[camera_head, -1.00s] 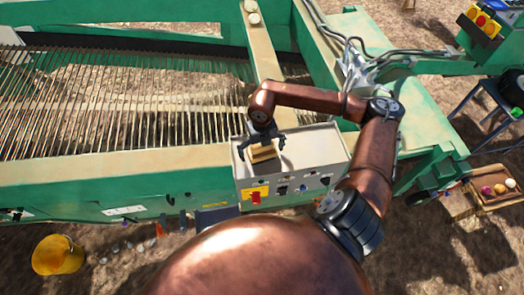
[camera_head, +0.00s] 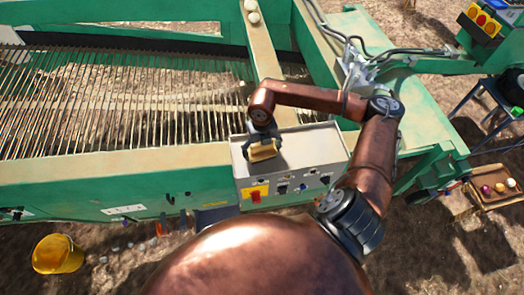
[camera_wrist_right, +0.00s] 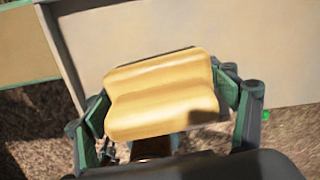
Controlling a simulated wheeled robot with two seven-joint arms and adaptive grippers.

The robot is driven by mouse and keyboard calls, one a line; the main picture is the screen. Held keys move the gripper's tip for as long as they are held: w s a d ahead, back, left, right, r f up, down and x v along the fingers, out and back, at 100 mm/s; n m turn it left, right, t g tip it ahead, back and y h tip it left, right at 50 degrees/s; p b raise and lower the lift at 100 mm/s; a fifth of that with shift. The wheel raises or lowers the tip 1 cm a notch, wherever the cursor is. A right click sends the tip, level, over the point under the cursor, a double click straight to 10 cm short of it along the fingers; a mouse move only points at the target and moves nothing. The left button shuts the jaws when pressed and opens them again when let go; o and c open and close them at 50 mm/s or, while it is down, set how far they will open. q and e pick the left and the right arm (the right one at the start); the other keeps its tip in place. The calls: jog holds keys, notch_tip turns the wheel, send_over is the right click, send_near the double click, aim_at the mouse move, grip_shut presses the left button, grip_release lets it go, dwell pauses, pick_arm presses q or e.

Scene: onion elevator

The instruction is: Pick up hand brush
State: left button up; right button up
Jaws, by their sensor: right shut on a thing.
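The hand brush (camera_head: 262,152) shows as a small yellow-tan wooden block at the top of the grey control box in the head view. In the right wrist view the brush's wooden back (camera_wrist_right: 160,95) fills the middle, between the two fingers. My right gripper (camera_head: 262,143) is shut on the brush, with a finger on each side of it. The brush's underside is hidden, so I cannot tell whether it still touches the box. My left gripper is not in view.
The grey control box (camera_head: 315,150) has switches and a red button on its front. The green elevator frame (camera_head: 110,190) and its rod belt (camera_head: 120,105) lie left. A wooden crate (camera_head: 497,196) with onions is at right.

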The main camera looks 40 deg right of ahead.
aim_at(262, 147)
jog(key=shift+r, duration=0.5)
notch_tip(262, 147, up, 2)
jog(key=shift+r+b, duration=0.15)
jog(key=shift+b, duration=0.15)
jog(key=s+a+r+b, duration=0.3)
jog(key=s+r, duration=0.6)
jog(key=s, duration=0.4)
jog(key=shift+s+a+r+b, duration=0.25)
jog(key=shift+a+r+b, duration=0.1)
jog(key=shift+a, duration=0.15)
jog(key=o, duration=0.8)
jog(key=shift+c, duration=0.2)
jog(key=c, duration=0.5)
jog(key=shift+o, duration=0.2)
